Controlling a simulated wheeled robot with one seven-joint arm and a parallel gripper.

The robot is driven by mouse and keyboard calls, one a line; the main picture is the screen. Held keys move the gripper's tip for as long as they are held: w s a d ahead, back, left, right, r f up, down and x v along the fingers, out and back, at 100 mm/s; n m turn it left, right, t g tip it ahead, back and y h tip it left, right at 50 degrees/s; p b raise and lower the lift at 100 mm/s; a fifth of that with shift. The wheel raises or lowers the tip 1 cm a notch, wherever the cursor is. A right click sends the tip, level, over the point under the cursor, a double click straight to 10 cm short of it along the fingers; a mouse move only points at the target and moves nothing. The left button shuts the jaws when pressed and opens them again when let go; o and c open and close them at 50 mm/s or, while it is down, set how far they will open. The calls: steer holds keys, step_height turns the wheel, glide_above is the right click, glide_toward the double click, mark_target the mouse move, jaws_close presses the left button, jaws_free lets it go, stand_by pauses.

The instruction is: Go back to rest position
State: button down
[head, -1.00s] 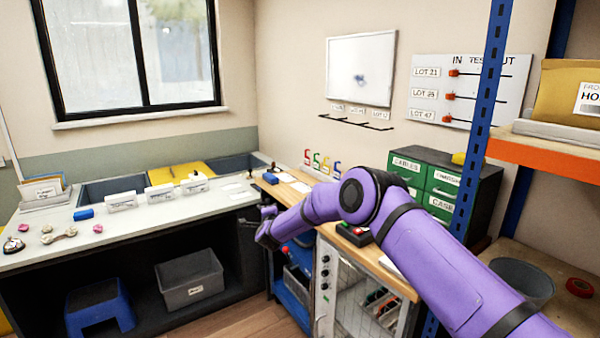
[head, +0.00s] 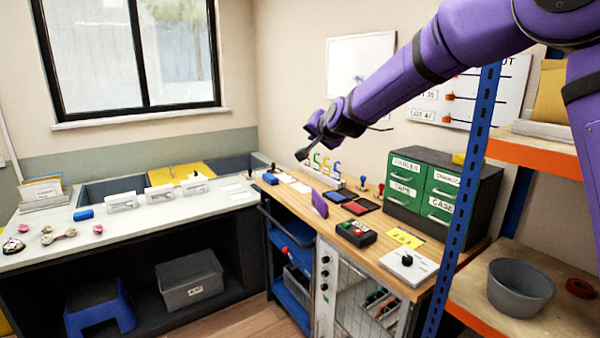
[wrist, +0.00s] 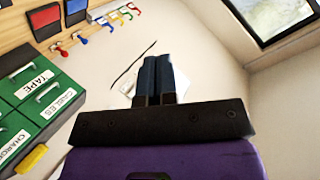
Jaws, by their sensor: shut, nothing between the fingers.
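My purple arm reaches in from the upper right of the head view, raised above the wooden bench.
A blue shelf post (head: 470,190) and orange shelf (head: 545,158) stand close on the right. A grey bucket (head: 520,286) sits there.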

steer(key=s+d+r+n+g+h, duration=0.1)
steer(key=s+d+r+n+g, duration=0.15)
steer(key=s+d, duration=0.75)
steer(key=s+d+r+n+g+h, duration=0.15)
steer(key=s+d+r, duration=0.35)
steer(key=s, duration=0.9)
steer(key=s+d+f+g, duration=0.1)
steer(key=s+d+f, duration=0.1)
steer(key=s, duration=0.6)
steer(key=s+d+f+g+h, duration=0.1)
steer(key=s+d+f, duration=0.2)
steer(key=s, duration=0.6)
steer(key=s+d+f+g+h, duration=0.1)
steer(key=s+d+f, duration=0.2)
steer(key=s+d, duration=0.3)
steer(key=s, duration=0.2)
steer(key=shift+s, duration=0.35)
steer(key=shift+d+f+h, duration=0.1)
steer(key=shift+h, duration=0.15)
